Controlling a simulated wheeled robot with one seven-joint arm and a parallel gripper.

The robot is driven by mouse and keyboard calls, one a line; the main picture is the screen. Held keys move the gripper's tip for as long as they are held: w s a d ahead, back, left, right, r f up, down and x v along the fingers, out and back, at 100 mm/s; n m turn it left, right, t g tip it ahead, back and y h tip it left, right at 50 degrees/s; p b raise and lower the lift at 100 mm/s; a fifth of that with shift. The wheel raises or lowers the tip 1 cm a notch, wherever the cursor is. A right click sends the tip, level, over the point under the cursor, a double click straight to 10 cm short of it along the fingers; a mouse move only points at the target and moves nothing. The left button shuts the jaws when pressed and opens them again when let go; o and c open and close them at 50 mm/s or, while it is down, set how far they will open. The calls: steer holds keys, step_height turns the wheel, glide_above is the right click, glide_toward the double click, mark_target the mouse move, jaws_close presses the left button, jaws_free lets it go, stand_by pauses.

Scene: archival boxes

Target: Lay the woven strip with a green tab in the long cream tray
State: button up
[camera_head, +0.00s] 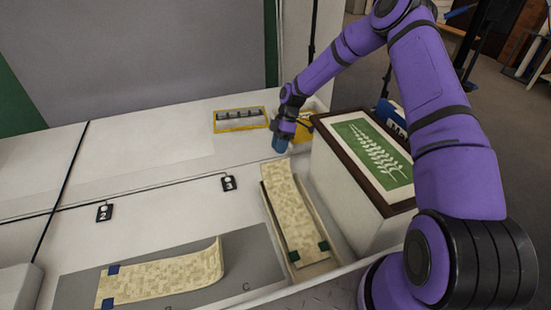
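The woven strip with green tabs (290,208) is pale and checkered. It lies lengthwise over the long cream tray (318,268), with its green tabs at the near end. Whether it rests fully on the tray floor or partly on a wall is hard to tell. My gripper (280,146) is just beyond the strip's far end, pointing down. Its fingers are too small and dark to show whether they are open or shut, or whether they touch the strip.
Another woven strip (165,276) with blue tabs lies on a grey mat (255,262), its right end curled up. A white box (345,195) with a fern picture stands right of the tray. A yellow-edged frame (240,127) lies behind. Number tags 2 (104,213) and 3 (228,184) mark the table.

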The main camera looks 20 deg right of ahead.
steer(key=s+d+r+m+t+h, duration=0.1)
steer(key=s+r+m+h, duration=0.1)
steer(key=r, duration=0.8)
steer(key=s+d+r+m+t+h, duration=0.1)
steer(key=s+r, duration=0.1)
steer(key=r, duration=0.9)
steer(key=s+r+m+t+h, duration=0.2)
steer(key=s+r+m, duration=0.3)
steer(key=s+r, duration=0.65)
steer(key=s+d+r+m+t, duration=0.1)
steer(key=s+r+m, duration=0.3)
steer(key=s, duration=0.8)
steer(key=s+d+r+m+t, duration=0.1)
steer(key=s+r+m+t, duration=0.3)
steer(key=s, duration=0.8)
step_height(320, 180, up, 2)
steer(key=shift+d+r+m, duration=0.2)
steer(key=shift+m, duration=0.4)
steer(key=shift+s, duration=0.1)
